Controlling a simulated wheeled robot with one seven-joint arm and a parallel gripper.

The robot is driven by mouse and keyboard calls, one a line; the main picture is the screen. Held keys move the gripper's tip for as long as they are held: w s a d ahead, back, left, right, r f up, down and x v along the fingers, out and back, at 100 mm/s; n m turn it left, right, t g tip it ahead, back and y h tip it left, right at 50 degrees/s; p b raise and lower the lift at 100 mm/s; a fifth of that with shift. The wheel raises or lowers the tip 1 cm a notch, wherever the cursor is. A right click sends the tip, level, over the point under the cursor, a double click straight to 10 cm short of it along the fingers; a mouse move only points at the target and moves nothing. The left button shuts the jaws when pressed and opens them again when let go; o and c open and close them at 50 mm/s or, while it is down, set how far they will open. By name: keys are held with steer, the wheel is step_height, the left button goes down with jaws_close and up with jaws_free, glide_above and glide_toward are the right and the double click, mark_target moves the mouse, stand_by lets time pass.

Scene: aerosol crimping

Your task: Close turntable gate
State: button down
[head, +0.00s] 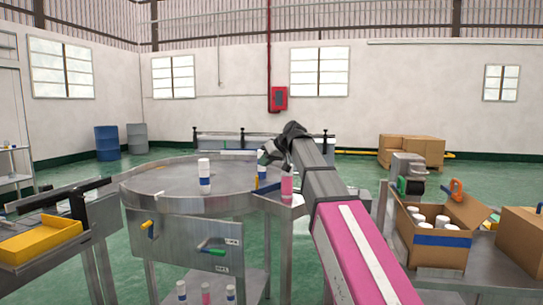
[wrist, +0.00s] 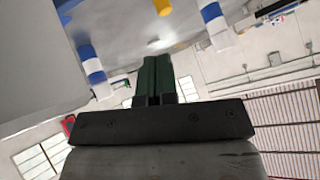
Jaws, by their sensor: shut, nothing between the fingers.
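The round steel turntable (head: 150,185) stands left of centre in the head view. A white can with a blue band (head: 204,176) stands on it. A yellow part (head: 262,173) shows at its right edge, beside a pink can (head: 287,185). I cannot tell for certain which part is the gate. My gripper (head: 266,156) is over the turntable's right rim, partly hidden by my own wrist. In the wrist view its dark green fingers (wrist: 156,62) are together and empty. A yellow rounded end (wrist: 162,7) shows just past the fingertips, apparently apart from them.
A yellow tray (head: 40,240) is at left. An open carton (head: 438,250) of white cans is at right. In the wrist view, blue-banded cans (wrist: 92,65) flank the fingers.

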steer(key=shift+s+a+f+n+t+h, duration=0.35)
steer(key=shift+s+f+t+h, duration=0.1)
steer(key=shift+f, duration=0.2)
steer(key=shift+s+a+f+n+t+h, duration=0.3)
steer(key=shift+s+a+f+t+h, duration=0.1)
steer(key=shift+f+t, duration=0.15)
steer(key=shift+s+a+f+n+t+h, duration=0.35)
steer(key=shift+s+f+t, duration=0.05)
steer(key=shift+f, duration=0.3)
